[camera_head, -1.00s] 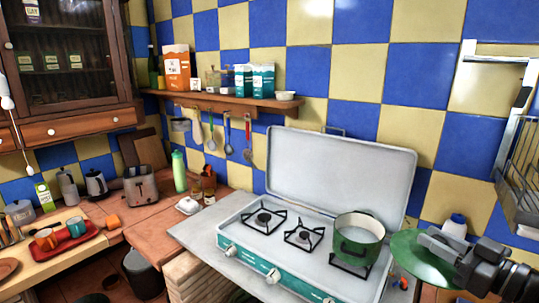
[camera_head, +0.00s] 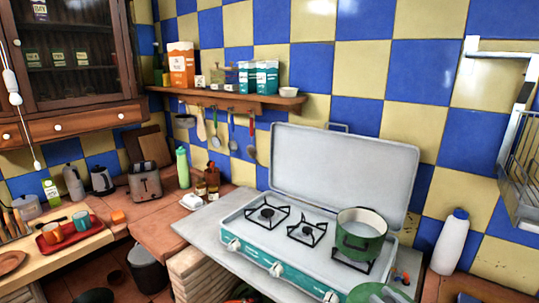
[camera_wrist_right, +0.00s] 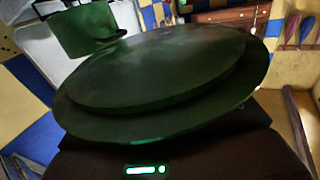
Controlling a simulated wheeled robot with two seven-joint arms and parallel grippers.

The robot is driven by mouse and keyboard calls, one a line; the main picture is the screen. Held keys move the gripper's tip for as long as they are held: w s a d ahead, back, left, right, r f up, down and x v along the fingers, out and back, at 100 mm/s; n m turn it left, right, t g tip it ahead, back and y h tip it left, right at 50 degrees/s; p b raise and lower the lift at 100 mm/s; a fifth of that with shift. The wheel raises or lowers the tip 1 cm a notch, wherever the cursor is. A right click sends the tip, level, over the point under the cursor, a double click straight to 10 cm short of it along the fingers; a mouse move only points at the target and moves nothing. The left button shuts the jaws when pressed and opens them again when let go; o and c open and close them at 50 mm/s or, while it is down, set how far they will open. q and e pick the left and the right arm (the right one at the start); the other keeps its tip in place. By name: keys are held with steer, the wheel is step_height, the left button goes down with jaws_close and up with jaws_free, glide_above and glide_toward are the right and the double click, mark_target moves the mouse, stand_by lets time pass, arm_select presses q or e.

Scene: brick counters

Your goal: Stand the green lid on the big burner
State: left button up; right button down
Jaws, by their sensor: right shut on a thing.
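The round green lid (camera_head: 368,293) is at the bottom edge of the head view, partly cut off, in front of the stove's right end. My right gripper (camera_head: 392,294) is shut on the lid, mostly cut off by that edge. In the right wrist view the dark green lid (camera_wrist_right: 160,75) fills the middle. The stove has a left burner (camera_head: 267,213) and a middle burner (camera_head: 307,231), both bare; the left one looks larger. The green pot (camera_head: 360,238) stands on the right burner (camera_head: 352,262). My left gripper is not in view.
The stove's raised grey cover (camera_head: 343,175) stands behind the burners. A white bottle (camera_head: 450,243) stands to the right, below a wire rack (camera_head: 524,165). The wooden shelf (camera_head: 230,99) with boxes hangs above. The grey counter left of the stove is clear.

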steer(key=s+a+f, duration=0.2)
steer(key=f, duration=0.1)
steer(key=shift+a+f, duration=0.1)
steer(key=shift+a, duration=0.15)
steer(key=shift+s+f, duration=0.1)
steer(key=shift+f, duration=0.15)
steer(key=shift+r, duration=0.1)
stand_by(0.3)
